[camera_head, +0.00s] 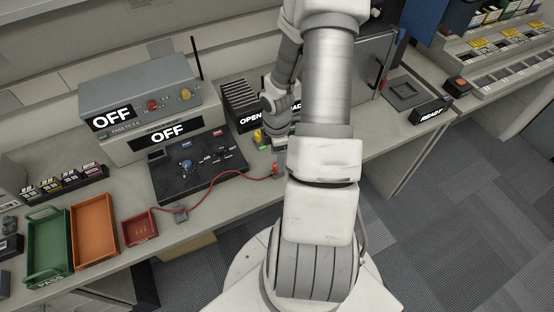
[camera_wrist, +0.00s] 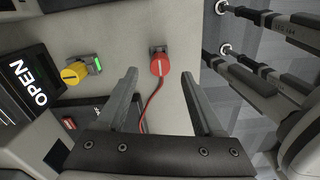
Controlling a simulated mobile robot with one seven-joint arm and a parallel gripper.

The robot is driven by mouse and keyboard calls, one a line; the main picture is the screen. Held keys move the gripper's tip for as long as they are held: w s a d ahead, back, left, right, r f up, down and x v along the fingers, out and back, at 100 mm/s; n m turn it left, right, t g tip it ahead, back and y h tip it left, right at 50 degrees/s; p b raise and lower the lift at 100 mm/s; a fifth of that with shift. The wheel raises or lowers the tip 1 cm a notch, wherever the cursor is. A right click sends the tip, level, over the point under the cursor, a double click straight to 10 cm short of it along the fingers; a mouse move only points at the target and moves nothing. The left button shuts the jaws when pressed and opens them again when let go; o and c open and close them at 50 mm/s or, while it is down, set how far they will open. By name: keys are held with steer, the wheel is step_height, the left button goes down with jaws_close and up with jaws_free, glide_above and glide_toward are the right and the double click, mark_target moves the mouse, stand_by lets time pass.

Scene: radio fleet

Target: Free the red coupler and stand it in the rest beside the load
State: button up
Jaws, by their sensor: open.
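The red coupler (camera_wrist: 159,66) stands at a small metal bracket (camera_wrist: 157,49) on the bench near its front edge. Its red cable runs down between my fingers in the wrist view. In the head view the coupler (camera_head: 275,170) shows just left of my arm. My gripper (camera_wrist: 158,73) is open, with one fingertip on either side of the coupler in the picture; I see no contact, and the depth gap is unclear. The black finned load (camera_head: 243,104), marked OPEN, is partly hidden by my arm. A yellow coupler (camera_wrist: 74,73) sits beside a green-lit block (camera_wrist: 96,64).
Red (camera_head: 139,228), orange (camera_head: 94,230) and green (camera_head: 48,245) trays lie left. The bench edge is close to the coupler.

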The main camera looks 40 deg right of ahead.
step_height(320, 180, up, 14)
steer(key=p, duration=0.2)
steer(key=shift+r+p, duration=0.15)
steer(key=shift+p, duration=0.25)
